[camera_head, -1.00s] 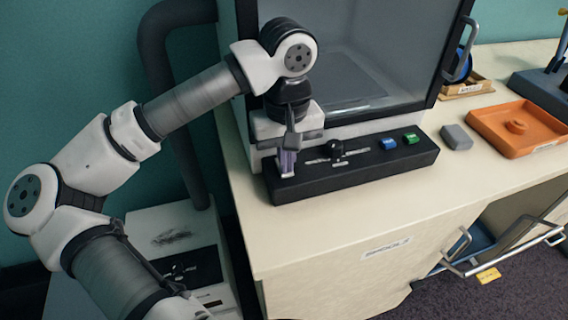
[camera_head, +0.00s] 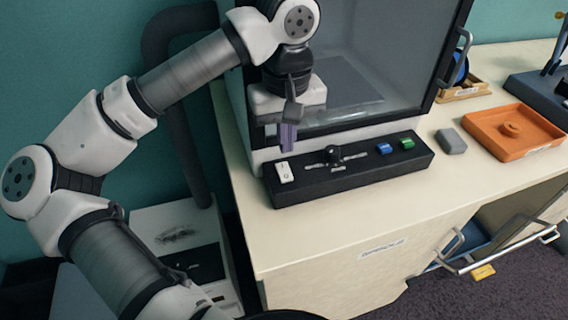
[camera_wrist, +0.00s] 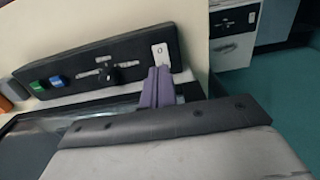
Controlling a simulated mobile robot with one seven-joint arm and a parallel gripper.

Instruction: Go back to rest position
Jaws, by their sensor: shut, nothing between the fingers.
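My gripper (camera_head: 288,138) is shut and empty, with its purple fingers pointing down. It hangs above the left end of a black control panel (camera_head: 350,179), close over a white rocker switch (camera_head: 284,172), with a small gap between. In the wrist view the purple fingertips (camera_wrist: 160,75) are together, just beside the white switch (camera_wrist: 159,53). The panel also holds a black knob (camera_head: 333,154), a blue button (camera_head: 384,148) and a green button (camera_head: 407,143).
A glass-fronted enclosure (camera_head: 350,60) stands right behind the panel. A grey block (camera_head: 451,141) and an orange tray (camera_head: 513,131) are to the right on the cream bench (camera_head: 330,224). A drawer handle (camera_head: 500,252) sticks out below. The bench front is clear.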

